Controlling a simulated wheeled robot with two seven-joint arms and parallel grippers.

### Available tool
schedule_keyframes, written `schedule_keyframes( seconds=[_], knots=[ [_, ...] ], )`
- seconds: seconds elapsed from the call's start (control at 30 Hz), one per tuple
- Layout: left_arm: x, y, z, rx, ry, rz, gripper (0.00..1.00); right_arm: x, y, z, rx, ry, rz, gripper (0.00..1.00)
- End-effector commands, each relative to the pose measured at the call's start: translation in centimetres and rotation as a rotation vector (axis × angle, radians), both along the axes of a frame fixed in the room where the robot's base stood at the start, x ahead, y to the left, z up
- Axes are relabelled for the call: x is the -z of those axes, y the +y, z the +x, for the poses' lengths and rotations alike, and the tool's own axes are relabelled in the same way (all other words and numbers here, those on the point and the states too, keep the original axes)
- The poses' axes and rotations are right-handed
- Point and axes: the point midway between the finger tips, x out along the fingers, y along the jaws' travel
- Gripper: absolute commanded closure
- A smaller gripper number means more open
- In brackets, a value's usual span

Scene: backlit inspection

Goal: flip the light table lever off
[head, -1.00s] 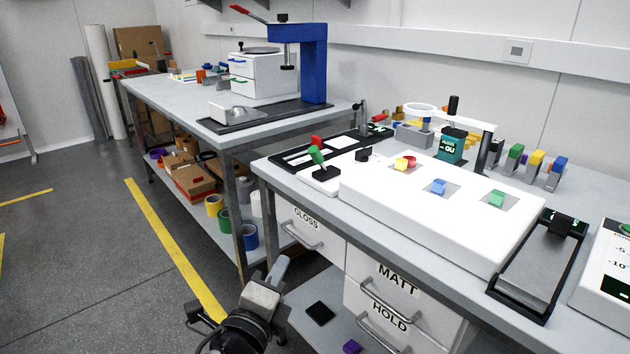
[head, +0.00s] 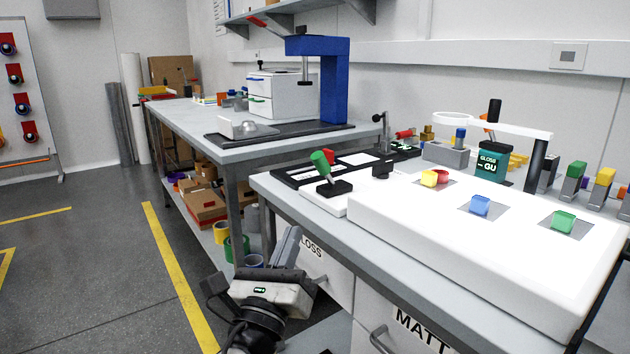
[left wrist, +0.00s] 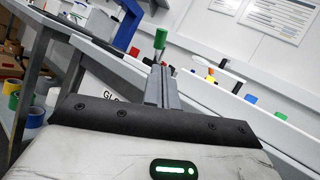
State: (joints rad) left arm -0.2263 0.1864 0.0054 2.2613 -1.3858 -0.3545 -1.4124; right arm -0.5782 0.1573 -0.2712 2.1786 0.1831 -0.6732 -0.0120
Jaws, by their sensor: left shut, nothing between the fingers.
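The light table (head: 410,207) is a bright white slab with coloured blocks on it. At its left end a lever with a green grip (head: 320,162) rises from a black base (head: 329,189), its grip tilted to the left. My left gripper (head: 290,243) is in front of the bench edge, lower than the lever and apart from it. In the left wrist view, its fingers (left wrist: 162,72) are shut with nothing between them, and the green grip (left wrist: 160,39) shows just beyond their tips. My right gripper is not in view.
A red-topped item (head: 328,157) and a black frame (head: 290,175) lie behind the lever. A magnifier arm (head: 490,125) stands over the light table's back. The drawer fronts (head: 323,262) are close beside my left gripper. Open floor lies to the left.

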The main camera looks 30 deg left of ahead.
Motion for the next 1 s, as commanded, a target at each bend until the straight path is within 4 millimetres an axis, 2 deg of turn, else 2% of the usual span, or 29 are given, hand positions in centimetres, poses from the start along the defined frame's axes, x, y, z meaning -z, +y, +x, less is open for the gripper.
schedule_keyframes(
  seconds=[0.17, 0.4, 0.6, 0.8, 1.0],
  knots=[
    [-1.4, 0.5, 1.9, 0.000, -0.003, 0.001, 1.00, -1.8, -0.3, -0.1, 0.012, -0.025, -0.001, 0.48],
    [-3.5, 1.8, 6.5, 0.000, -0.003, 0.001, 1.00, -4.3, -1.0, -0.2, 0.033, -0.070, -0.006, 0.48],
    [-4.9, 2.6, 9.8, 0.000, -0.002, -0.002, 1.00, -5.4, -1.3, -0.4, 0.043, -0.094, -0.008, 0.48],
    [-5.6, 3.2, 11.7, 0.000, 0.000, -0.001, 1.00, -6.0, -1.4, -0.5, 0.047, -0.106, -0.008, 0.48],
    [-5.7, 3.3, 12.1, 0.001, 0.001, -0.001, 1.00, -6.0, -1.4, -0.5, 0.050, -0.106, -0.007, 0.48]
  ],
)
